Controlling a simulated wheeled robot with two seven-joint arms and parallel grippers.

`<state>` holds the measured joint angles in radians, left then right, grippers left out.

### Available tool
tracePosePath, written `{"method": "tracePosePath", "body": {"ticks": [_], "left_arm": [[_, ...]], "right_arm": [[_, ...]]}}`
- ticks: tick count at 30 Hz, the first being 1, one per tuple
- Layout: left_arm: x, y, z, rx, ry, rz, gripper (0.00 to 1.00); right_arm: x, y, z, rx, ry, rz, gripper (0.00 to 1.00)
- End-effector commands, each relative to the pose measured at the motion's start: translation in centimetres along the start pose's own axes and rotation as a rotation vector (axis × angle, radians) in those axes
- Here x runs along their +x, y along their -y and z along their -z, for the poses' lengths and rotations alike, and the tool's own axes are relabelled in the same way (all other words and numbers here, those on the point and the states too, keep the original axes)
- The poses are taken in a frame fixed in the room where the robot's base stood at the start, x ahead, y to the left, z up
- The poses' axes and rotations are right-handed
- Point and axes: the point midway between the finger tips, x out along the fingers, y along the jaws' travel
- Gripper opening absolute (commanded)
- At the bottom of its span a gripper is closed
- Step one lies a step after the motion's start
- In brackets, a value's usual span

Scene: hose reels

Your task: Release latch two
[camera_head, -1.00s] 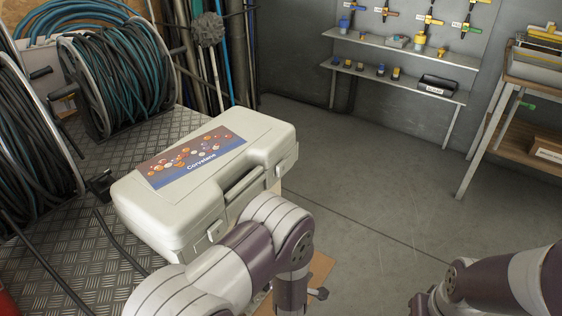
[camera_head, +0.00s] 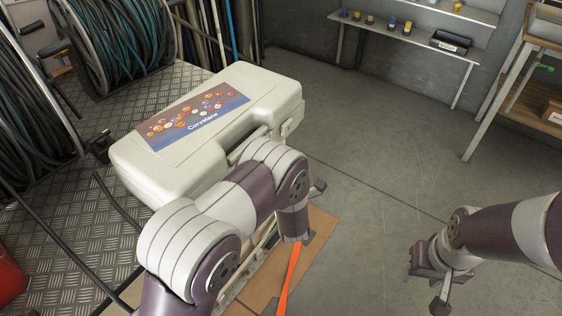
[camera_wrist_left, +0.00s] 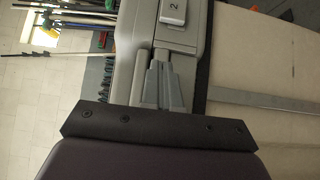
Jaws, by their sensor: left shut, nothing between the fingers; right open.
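The pale case (camera_head: 150,175) with the colourful "Corvelane" label lies closed on the metal checker-plate surface. Latch two (camera_wrist_left: 173,12), a light grey tab marked "2", is at the top of the left wrist view, on the case's grey side. My left gripper (camera_wrist_left: 163,72) is shut and empty, its fingertips against or close to that side, just below the latch in the picture; contact cannot be told. In the head view my left arm covers part of the case's front, and the left fingers are hidden. My right gripper (camera_head: 440,288) is open and empty, away from the case over the floor.
Hose reels (camera_head: 118,40) stand behind and left of the case. A red object (camera_head: 10,278) is at the lower left edge. An orange strip (camera_head: 290,275) lies below my left arm. A wooden bench (camera_head: 535,85) stands at the right. The floor between is clear.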

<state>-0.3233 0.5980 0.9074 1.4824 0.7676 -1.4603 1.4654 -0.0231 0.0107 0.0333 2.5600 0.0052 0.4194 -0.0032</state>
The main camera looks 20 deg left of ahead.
Motion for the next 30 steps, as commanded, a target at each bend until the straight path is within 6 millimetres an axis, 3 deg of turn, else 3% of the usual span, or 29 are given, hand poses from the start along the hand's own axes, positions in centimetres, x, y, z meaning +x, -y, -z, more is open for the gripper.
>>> {"method": "tracePosePath", "body": {"ticks": [8, 12, 18, 27, 30], "left_arm": [[6.0, 0.1, 0.1, 0.001, -0.002, -0.001, 0.0], [7.5, 0.1, -1.7, 0.0, 0.002, 0.0, 0.0], [8.6, 0.1, -2.8, 0.0, 0.002, 0.0, 0.0], [8.6, 0.0, -2.9, 0.001, 0.001, 0.001, 0.0], [9.0, 0.5, -3.2, 0.001, 0.0, -0.001, 0.0]], "right_arm": [[0.3, 0.0, 0.0, 0.0, 0.0, 0.0, 0.43], [0.5, 0.0, -0.1, 0.0, 0.0, 0.0, 0.43], [0.5, 0.0, -0.1, 0.0, 0.0, 0.0, 0.43], [0.5, 0.0, -0.1, 0.0, 0.0, 0.0, 0.43], [1.4, 0.0, -0.2, 0.0, 0.0, 0.0, 0.43]]}}
